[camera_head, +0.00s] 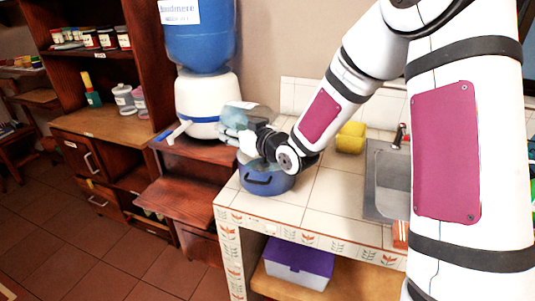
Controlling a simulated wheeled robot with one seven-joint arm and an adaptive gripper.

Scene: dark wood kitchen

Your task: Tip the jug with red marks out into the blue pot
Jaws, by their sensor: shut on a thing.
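A see-through greyish jug (255,115) is in my gripper (232,133), held above the counter's left end. The jug appears tilted, but its outline is partly hidden by the gripper and wrist. I cannot make out the red marks or any contents. The blue pot (266,184) stands on the tiled counter just below my gripper, with a dark handle on its front. My wrist covers much of the pot's opening.
A white water dispenser (206,105) with a blue bottle (197,35) stands behind left. A yellow object (351,137) lies on the tiled counter (325,205), left of the sink (391,185). A purple-lidded box (298,260) sits underneath. Wooden shelves stand left.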

